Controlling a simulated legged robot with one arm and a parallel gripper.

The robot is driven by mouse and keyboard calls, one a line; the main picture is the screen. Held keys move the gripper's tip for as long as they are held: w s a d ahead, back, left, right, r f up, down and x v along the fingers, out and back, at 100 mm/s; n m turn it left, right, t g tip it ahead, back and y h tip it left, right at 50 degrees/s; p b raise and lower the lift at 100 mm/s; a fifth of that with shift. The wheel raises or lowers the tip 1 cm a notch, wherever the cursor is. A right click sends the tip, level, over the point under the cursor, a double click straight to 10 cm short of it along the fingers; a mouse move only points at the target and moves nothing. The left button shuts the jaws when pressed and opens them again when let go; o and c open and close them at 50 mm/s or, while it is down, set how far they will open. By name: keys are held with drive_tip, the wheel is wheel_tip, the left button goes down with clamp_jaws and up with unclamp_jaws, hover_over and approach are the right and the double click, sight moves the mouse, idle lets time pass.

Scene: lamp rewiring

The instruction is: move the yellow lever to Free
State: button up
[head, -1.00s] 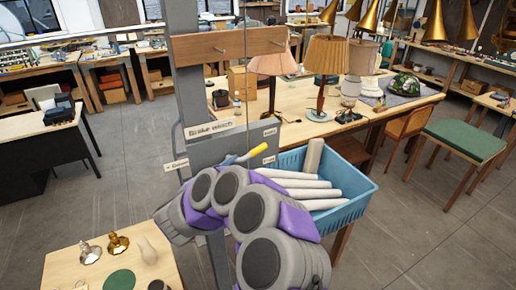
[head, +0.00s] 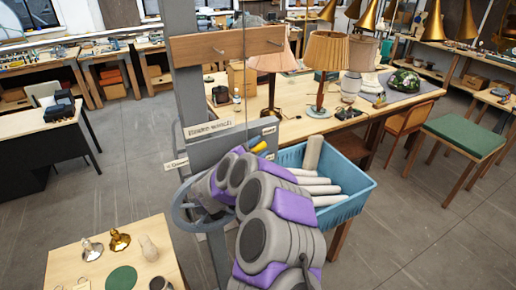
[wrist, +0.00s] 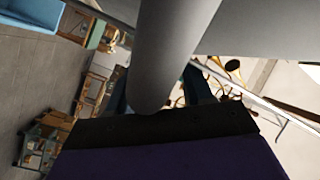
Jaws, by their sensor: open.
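The yellow lever (head: 259,147) shows only as a short tip at the right side of the grey winch box (head: 205,152). My arm hides the rest of it. A small label (head: 268,130) sits above the tip, too small to read surely. My gripper is hidden behind my arm links in the head view. In the wrist view my gripper (wrist: 158,92) is open, its dark fingers to either side of a thick grey rounded cylinder (wrist: 172,50). I cannot tell what part that is, or whether the fingers touch it. The lever is not recognisable in the wrist view.
A grey handwheel (head: 184,212) stands left of my arm on the winch post. A blue crate (head: 343,209) of pale rolls is close on the right. A small wooden table (head: 60,268) stands front left. A bench (head: 298,128) with lamps is behind. Floor on the left is open.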

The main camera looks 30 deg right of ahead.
clamp_jaws()
idle(0.3)
